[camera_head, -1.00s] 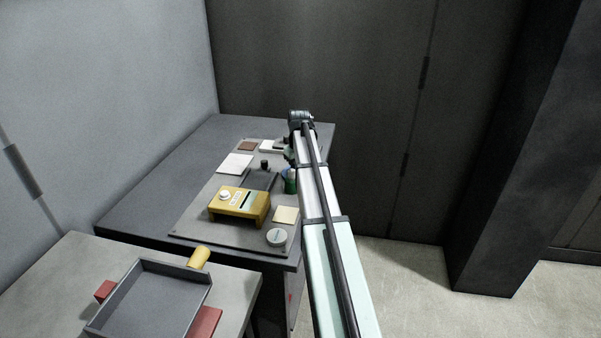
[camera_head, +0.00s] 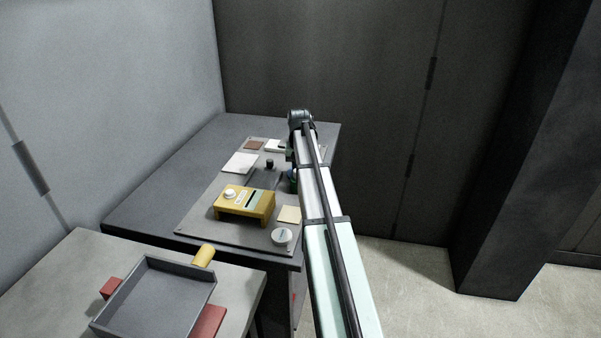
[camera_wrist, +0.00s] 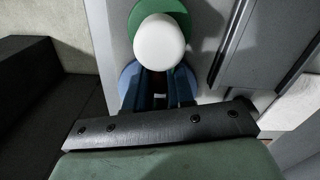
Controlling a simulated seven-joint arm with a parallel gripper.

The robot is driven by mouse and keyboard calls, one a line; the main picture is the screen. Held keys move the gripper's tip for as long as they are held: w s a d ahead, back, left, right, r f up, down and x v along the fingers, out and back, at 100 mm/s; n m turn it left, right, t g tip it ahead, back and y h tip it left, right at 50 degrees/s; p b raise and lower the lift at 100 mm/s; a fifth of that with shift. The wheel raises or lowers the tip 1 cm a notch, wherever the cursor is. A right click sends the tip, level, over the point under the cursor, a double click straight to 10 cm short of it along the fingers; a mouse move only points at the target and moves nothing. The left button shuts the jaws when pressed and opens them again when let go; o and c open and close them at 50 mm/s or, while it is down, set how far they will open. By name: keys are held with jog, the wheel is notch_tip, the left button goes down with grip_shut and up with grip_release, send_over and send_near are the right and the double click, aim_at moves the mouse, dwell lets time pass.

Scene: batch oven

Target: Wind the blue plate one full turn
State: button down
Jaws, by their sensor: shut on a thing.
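The blue plate (camera_wrist: 127,78) is a round disc, partly visible under my gripper in the wrist view. A white rounded knob (camera_wrist: 159,38) stands above its edge, with a green round part (camera_wrist: 180,14) beyond it. My gripper (camera_wrist: 160,75) is shut at the knob, its dark fingers reaching under it; the fingertips and the exact contact are hidden.
A grey board on the table holds a yellow box (camera_head: 245,204), a round white dial (camera_head: 282,236), a black knob (camera_head: 269,163) and pale squares (camera_head: 240,162). A grey tray (camera_head: 155,297) stands front left. A dark grey block (camera_wrist: 235,45) lies right of the plate in the wrist view.

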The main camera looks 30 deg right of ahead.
jog(key=shift+w+m, duration=0.1)
jog(key=shift+m, duration=0.2)
dwell(0.4)
jog(key=c, duration=1.3)
grip_release()
jog(key=shift+o, duration=0.2)
jog(key=shift+r, duration=0.1)
notch_tip(320, 180, up, 14)
jog(key=shift+f, duration=0.2)
